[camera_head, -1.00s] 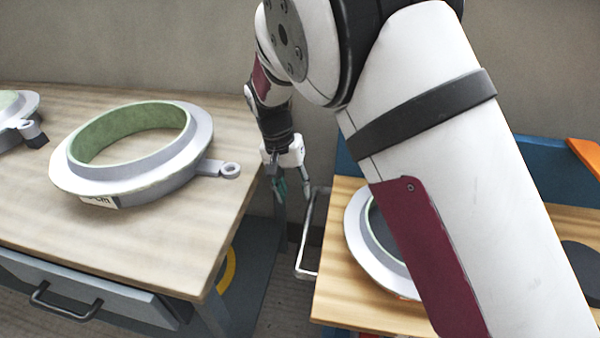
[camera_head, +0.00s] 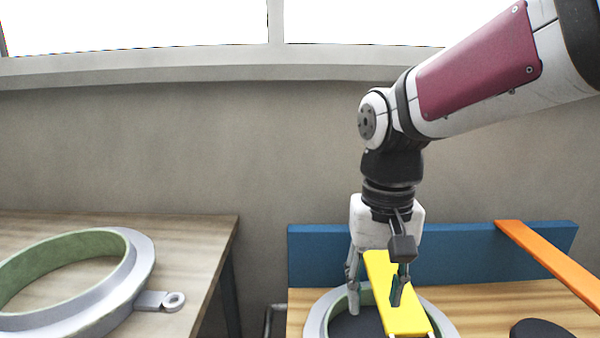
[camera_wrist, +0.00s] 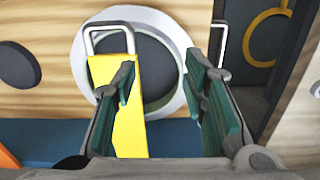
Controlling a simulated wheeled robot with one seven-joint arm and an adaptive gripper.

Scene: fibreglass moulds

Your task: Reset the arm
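My gripper (camera_head: 375,307) points down above the right-hand wooden worktop (camera_head: 475,300). Its two fingers are spread apart, and nothing shows gripped between them; it also shows in the wrist view (camera_wrist: 160,62). A grey-white ring mould (camera_head: 318,318) lies on that worktop below the fingers, its dark middle showing in the wrist view. A long yellow bar (camera_head: 380,270) runs close by the fingers. In the wrist view the bar (camera_wrist: 118,128) lies behind the left finger, with a metal handle at its far end. I cannot tell whether the finger touches it.
A blue panel (camera_head: 330,255) backs the right worktop, and an orange bar (camera_head: 548,257) crosses it. A dark disc (camera_head: 537,330) lies at the front right. Another ring mould (camera_head: 140,265) lies on the left table (camera_head: 190,230). A gap separates the two surfaces.

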